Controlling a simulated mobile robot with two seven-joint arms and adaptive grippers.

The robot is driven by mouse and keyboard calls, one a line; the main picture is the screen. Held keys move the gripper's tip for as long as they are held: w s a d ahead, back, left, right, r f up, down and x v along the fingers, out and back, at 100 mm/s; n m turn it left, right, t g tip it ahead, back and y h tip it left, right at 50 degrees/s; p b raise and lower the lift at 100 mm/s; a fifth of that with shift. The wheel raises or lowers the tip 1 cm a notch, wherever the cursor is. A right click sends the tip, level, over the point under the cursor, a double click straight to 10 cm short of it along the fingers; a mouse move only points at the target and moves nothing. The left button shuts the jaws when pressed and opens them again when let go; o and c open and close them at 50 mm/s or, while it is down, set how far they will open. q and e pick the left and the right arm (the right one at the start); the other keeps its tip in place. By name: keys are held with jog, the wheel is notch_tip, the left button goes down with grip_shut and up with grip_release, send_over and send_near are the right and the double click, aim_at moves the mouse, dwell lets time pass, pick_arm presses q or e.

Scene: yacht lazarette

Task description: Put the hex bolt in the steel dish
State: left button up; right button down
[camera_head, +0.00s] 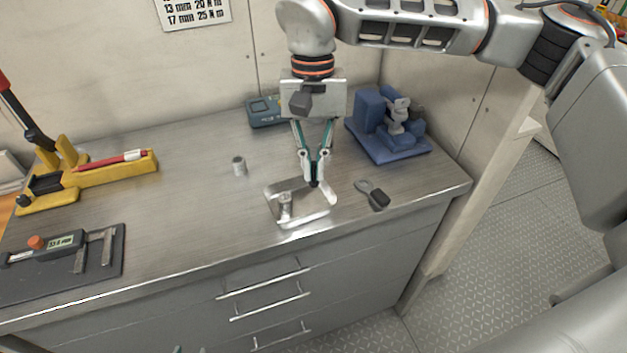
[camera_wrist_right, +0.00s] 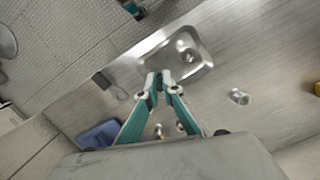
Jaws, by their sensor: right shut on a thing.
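The steel dish (camera_head: 304,221) is a shallow, shiny square tray near the counter's front edge; it also shows in the wrist view (camera_wrist_right: 206,66). A small shiny metal piece (camera_head: 285,204) is inside it, at the left in the head view; it shows in the wrist view (camera_wrist_right: 186,54) too. It may be a bolt, but its shape is unclear. My right gripper (camera_head: 315,180) points down at the dish's back right part, its fingertips (camera_wrist_right: 161,82) close together. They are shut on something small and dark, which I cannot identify.
A small metal cylinder (camera_head: 239,166) stands left of the dish. A dark-handled tool (camera_head: 374,194) lies to its right. A blue vise (camera_head: 385,140) and a teal device (camera_head: 265,112) are behind. A caliper (camera_head: 62,244) and a yellow tool (camera_head: 105,172) are left. Bare counter lies between.

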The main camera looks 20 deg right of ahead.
aim_at(314, 182)
notch_tip(314, 182, down, 4)
jog(key=shift+f, duration=0.1)
dwell(0.4)
jog(key=shift+f, duration=0.2)
jog(key=c, duration=2.5)
grip_release()
jog(key=shift+r, duration=0.15)
notch_tip(314, 182, up, 12)
jog(key=w, duration=0.1)
jog(key=shift+w+d, duration=0.25)
jog(key=shift+w, duration=0.1)
